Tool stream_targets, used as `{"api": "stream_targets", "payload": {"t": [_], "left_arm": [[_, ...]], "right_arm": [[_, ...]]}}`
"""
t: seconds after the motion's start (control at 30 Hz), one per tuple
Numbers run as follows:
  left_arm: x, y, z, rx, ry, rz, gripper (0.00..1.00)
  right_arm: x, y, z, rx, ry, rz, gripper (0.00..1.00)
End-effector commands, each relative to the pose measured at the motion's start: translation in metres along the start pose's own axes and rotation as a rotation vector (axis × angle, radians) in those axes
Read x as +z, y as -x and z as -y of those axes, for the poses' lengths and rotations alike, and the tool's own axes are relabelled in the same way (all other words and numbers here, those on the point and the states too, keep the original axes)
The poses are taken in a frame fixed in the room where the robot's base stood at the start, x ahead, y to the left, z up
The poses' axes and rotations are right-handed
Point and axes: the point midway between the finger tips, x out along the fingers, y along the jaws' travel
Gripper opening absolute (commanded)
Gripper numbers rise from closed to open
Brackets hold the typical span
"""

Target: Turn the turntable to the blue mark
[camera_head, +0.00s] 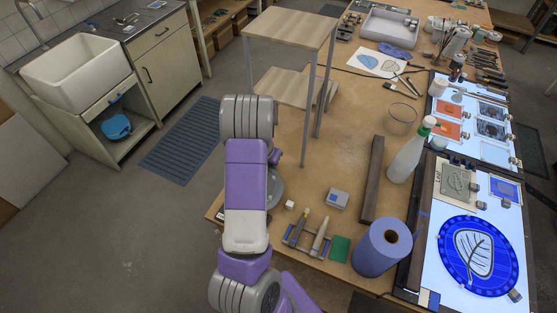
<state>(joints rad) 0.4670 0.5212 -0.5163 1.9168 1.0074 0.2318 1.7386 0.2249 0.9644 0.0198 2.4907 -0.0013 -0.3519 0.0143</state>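A round blue disc (450,270), which looks like the turntable, lies on a bright light panel (437,283) at the lower right. A pale leaf shape (480,253) with dark veins sits in its middle. Its rim is darker blue with small lighter marks. A small blue patch (424,213) shows on the dark left edge of the panel; I cannot tell whether it is the blue mark. One purple and grey arm of mine stands at the centre left, away from the disc. Neither gripper can be seen.
Two tools lie in a holder (307,238) at the table's front. A small shelf stand (290,28) rises behind my arm. A second light panel is farther back.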

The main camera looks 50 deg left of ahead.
Motion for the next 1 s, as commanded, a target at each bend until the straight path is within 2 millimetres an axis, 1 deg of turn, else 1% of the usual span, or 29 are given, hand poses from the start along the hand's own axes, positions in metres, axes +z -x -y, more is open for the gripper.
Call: {"api": "stream_targets", "payload": {"t": [0.2, 0.6, 0.63, 0.77, 0.8, 1.0], "left_arm": [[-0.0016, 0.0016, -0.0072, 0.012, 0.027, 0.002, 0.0], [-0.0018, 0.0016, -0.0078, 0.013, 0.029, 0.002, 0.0], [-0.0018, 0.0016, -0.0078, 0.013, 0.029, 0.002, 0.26], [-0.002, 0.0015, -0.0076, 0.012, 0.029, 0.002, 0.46], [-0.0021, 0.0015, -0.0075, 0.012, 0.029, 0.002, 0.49], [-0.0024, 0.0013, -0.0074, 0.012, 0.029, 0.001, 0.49]], "right_arm": [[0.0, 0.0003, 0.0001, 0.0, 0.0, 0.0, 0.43], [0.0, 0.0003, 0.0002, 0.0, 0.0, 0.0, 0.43], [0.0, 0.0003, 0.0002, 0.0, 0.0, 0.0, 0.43], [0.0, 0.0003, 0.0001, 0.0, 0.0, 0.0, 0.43], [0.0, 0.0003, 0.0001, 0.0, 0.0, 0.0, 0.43], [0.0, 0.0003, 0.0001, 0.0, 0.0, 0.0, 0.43]]}}
